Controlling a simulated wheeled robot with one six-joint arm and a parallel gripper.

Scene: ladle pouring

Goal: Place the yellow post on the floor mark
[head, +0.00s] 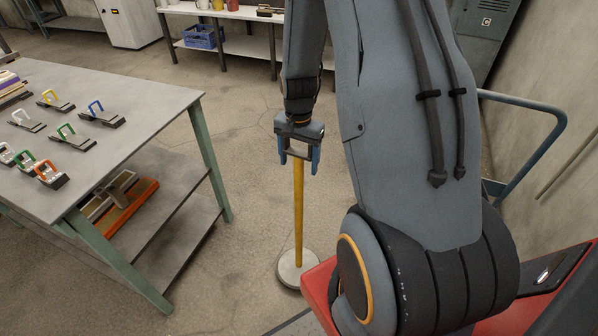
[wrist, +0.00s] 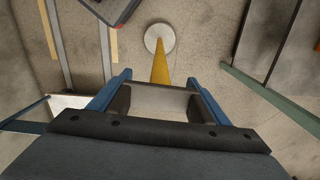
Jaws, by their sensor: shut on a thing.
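The yellow post (head: 298,215) hangs or stands upright below my gripper in the head view, with a pale round disc (head: 288,273) at its foot. My gripper (head: 299,162) is shut at the post's top end, its blue fingers on either side. In the wrist view, the yellow post (wrist: 160,69) runs away from my gripper (wrist: 158,88) to the pale disc (wrist: 160,36). I cannot tell if the foot touches the floor. I make out no separate floor mark; one under the disc would be hidden.
A grey workbench (head: 135,120) with green legs stands to the left, holding several colored-handled blocks. Its lower shelf holds an orange tray (head: 133,207). A back table (head: 235,14) has a blue crate (head: 201,36) below. Bare concrete floor (head: 240,110) lies between them.

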